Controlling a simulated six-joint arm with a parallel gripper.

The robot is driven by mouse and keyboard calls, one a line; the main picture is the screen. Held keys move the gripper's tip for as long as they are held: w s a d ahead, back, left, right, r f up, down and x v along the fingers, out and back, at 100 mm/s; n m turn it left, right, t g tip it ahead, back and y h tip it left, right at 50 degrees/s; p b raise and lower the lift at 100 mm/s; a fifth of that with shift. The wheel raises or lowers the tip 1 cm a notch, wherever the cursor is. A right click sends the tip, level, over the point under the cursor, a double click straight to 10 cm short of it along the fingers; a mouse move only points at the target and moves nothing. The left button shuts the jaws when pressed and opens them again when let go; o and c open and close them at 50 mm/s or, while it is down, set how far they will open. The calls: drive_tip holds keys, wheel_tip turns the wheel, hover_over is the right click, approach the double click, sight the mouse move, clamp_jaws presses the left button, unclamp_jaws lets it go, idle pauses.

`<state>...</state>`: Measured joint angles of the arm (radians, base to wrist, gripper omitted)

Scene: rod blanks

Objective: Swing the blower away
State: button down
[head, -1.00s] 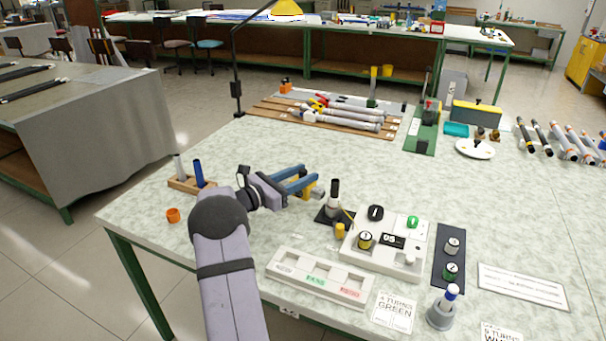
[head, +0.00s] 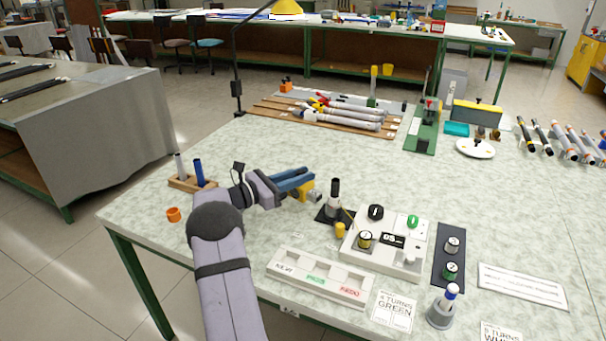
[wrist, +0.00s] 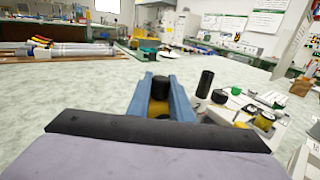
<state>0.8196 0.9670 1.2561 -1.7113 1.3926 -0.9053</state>
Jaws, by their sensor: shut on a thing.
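My gripper (head: 309,180) is shut on a yellow part (head: 304,191) with a grey end, left of the dark upright stand. In the wrist view its blue fingers (wrist: 159,82) stand either side of a yellow piece (wrist: 158,107) with a black round top (wrist: 160,88). This held thing looks like the blower; most of it is hidden by the fingers. The upright stand (head: 334,195), black-topped with a pale neck on a black square base, is just right of the held part. I cannot tell whether they are joined.
A white control panel (head: 421,236) with knobs and a display is right of the stand. A labelled tray (head: 322,282) lies in front. A wooden rack (head: 181,184) with two rods and an orange cup (head: 173,214) are at left. Bare tabletop lies behind my gripper.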

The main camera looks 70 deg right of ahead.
drive_tip(key=shift+w+a+r+m+g+y, duration=0.1)
drive_tip(key=shift+w+a+m+g+y, duration=0.2)
drive_tip(key=shift+a+m+g+y, duration=0.45)
drive_tip(key=shift+w+a+r+m+g+y, duration=0.1)
drive_tip(key=shift+w+a+m+g+y, duration=0.3)
drive_tip(key=shift+m+g+y, duration=0.55)
drive_tip(key=shift+s+a, duration=0.1)
drive_tip(key=c, duration=1.6)
unclamp_jaws()
drive_tip(key=shift+f, duration=0.15)
drive_tip(key=shift+b+v, duration=0.35)
drive_tip(key=shift+v, duration=3.35)
drive_tip(key=shift+f, duration=0.1)
